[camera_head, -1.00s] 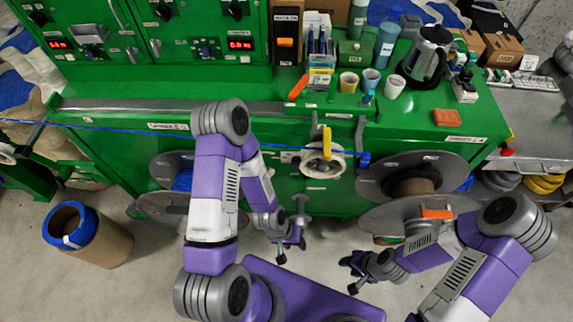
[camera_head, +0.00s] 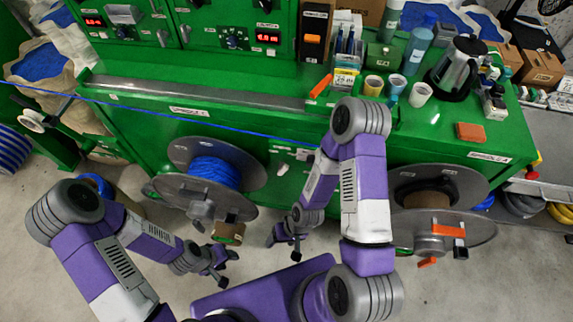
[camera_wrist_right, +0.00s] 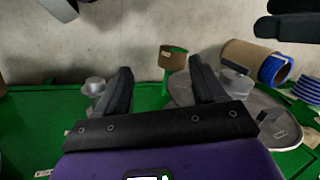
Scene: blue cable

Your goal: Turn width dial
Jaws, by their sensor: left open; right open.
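The green machine (camera_head: 225,80) has a control panel at the top of the head view. A dark knob (camera_head: 233,38) sits there beside a red-lit display (camera_head: 268,38). Its label is too small to read, so I cannot tell which control is the width dial. My left gripper (camera_head: 220,266) is open and empty, low over the floor, well away from the panel. My right gripper (camera_head: 286,243) is open and empty in front of the machine, also far below the panel. In the right wrist view its fingers (camera_wrist_right: 165,88) stand apart with nothing between them.
A blue cable (camera_head: 180,115) runs across the machine front. A spool of blue cable (camera_head: 215,170) and another spool (camera_head: 440,200) stick out in front. Bottles, cups (camera_head: 420,93) and a metal pot (camera_head: 460,62) crowd the right worktop. Its left part is clear.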

